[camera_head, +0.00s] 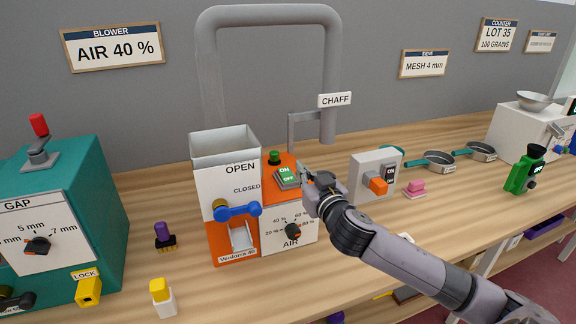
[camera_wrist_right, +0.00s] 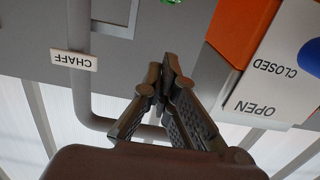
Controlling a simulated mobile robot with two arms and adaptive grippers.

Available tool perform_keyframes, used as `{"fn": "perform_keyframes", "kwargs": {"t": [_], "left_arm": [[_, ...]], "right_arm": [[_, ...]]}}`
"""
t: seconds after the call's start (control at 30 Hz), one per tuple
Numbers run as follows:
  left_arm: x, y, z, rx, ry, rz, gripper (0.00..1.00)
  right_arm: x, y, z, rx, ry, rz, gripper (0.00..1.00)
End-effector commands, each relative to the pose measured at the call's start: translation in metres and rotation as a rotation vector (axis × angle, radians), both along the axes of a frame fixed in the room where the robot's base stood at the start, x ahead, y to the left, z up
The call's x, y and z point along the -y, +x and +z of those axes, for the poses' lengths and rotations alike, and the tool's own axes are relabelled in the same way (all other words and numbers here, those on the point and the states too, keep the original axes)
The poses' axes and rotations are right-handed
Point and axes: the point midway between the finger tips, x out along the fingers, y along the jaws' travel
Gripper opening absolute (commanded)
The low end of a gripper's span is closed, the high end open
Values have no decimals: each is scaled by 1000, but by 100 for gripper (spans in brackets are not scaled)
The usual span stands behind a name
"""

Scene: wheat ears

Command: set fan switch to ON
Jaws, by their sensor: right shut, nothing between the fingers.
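The winnowing machine (camera_head: 233,254) is orange and white, with a white hopper on top. On its orange upper panel sits a small tilted switch (camera_head: 287,178) with green and white ON and OFF lettering; I take it as the fan switch. I cannot tell which side is pressed. My right gripper (camera_head: 304,172) is shut and empty, its tips beside the switch's right edge; contact cannot be told. In the right wrist view the closed fingertips (camera_wrist_right: 165,72) are in front of grey, with the orange panel (camera_wrist_right: 242,30) to the right. The switch is not visible there. My left gripper is not in view.
A green button (camera_head: 274,158) stands behind the switch. A blue lever (camera_head: 238,210) and an AIR dial (camera_head: 292,231) are on the machine's front. A grey box (camera_head: 366,164) with an orange knob and ON/OFF label stands right of my gripper. A grey CHAFF pipe (camera_head: 331,80) rises behind.

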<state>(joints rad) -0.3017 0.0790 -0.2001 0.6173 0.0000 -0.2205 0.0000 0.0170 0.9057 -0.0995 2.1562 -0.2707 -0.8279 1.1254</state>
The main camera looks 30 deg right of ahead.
Motion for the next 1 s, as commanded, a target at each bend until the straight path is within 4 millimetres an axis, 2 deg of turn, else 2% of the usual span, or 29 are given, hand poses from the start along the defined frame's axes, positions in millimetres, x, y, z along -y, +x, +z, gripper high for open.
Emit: {"fn": "perform_keyframes", "kwargs": {"t": [0.33,0.47,0.57,1.0], "left_arm": [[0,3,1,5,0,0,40],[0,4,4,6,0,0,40],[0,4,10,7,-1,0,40],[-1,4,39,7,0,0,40]], "right_arm": [[1,1,2,4,1,0,0],[3,8,3,5,2,-1,0],[5,19,4,5,1,-1,0],[23,91,2,5,2,-2,0]]}}
